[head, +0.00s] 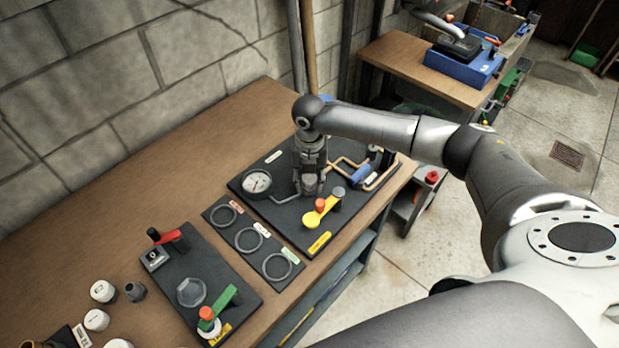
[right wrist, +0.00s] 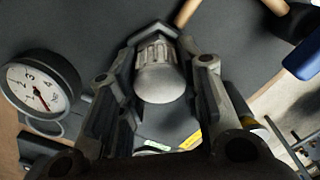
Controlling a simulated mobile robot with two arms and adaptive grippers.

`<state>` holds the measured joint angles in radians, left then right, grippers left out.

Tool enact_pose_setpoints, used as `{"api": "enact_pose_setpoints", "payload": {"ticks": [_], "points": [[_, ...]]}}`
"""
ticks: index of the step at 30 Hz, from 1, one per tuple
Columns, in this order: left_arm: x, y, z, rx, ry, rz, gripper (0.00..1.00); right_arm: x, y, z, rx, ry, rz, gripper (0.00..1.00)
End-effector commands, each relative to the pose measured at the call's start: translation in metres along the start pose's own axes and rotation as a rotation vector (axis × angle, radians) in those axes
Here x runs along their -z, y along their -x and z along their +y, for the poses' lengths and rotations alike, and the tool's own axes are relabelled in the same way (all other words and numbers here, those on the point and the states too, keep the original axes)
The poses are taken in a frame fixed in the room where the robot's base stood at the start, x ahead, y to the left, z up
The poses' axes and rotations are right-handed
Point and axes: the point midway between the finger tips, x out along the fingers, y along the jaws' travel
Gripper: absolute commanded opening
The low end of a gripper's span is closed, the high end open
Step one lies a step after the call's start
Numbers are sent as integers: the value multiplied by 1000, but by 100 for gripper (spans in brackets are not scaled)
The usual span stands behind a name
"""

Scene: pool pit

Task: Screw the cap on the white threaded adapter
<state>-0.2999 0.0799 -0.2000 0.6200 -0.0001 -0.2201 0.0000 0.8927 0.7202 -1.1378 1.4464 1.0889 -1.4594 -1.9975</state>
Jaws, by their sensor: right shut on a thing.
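My right gripper (head: 311,188) points down over the black board (head: 262,205) with the pressure gauge. In the right wrist view its two fingers close around a pale grey, rounded fitting with a ribbed side (right wrist: 160,75), which looks like the cap. I cannot tell whether this piece sits on a thread; whatever is beneath it is hidden. My left gripper is not in view.
The gauge (head: 257,182) and a yellow-handled valve (head: 320,212) flank the gripper closely. Copper pipe with a blue part (head: 354,171) lies to the right. A mat of rings (head: 249,239) and a second valve board (head: 186,285) lie nearer. The back-left bench top (head: 130,195) is clear.

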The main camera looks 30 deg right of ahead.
Motion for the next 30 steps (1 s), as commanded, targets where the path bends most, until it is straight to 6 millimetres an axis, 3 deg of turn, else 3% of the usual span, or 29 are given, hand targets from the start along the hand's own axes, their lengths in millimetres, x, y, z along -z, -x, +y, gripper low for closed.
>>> {"api": "enact_pose_setpoints", "payload": {"ticks": [7,8,13,20,24,30], "points": [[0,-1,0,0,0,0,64,3,-4,-1,4,2,7,9],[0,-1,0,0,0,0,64,3,-4,-1,4,2,7,36],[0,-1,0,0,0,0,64,2,-3,0,3,2,5,58],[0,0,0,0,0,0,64,1,-1,0,1,1,2,58],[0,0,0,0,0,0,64,0,-1,0,1,0,1,75],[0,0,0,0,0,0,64,0,0,0,0,0,0,76]]}}
